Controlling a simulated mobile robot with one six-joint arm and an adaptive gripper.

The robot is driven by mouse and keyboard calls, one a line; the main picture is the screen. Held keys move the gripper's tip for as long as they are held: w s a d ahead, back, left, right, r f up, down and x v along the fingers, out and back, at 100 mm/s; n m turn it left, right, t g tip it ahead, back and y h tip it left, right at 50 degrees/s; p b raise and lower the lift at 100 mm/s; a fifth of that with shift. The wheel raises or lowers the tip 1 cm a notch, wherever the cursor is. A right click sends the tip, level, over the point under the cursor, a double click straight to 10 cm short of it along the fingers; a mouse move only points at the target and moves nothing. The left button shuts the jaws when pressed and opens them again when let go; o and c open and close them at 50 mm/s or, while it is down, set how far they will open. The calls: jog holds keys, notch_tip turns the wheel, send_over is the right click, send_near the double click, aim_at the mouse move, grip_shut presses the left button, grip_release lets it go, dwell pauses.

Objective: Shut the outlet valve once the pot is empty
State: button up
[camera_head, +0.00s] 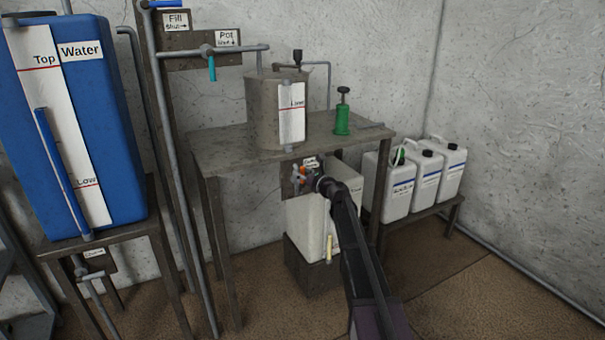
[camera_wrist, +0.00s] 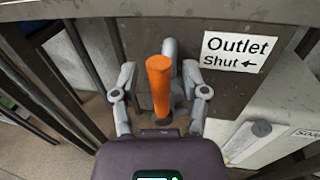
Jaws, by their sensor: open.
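The grey pot (camera_head: 262,112) stands on the metal table, with a white gauge strip (camera_head: 291,118) carrying a red line on its front. I cannot make out a liquid level on it. The outlet valve has an orange handle (camera_wrist: 160,88), which stands roughly upright in the wrist view, right of centre in none of its plate markings. The sign beside it (camera_wrist: 235,52) reads "Outlet Shut" with an arrow pointing left. My gripper (camera_head: 308,178) is at the valve below the table edge. Its open fingers (camera_wrist: 160,95) stand either side of the handle, with gaps visible.
A white container (camera_head: 308,228) stands under the outlet. A blue water tank (camera_head: 105,130) is at left. The teal pot-valve handle (camera_head: 211,68) points down. White jugs (camera_head: 426,178) sit on a low bench.

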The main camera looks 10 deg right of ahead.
grip_shut()
jog(key=shift+a, duration=0.1)
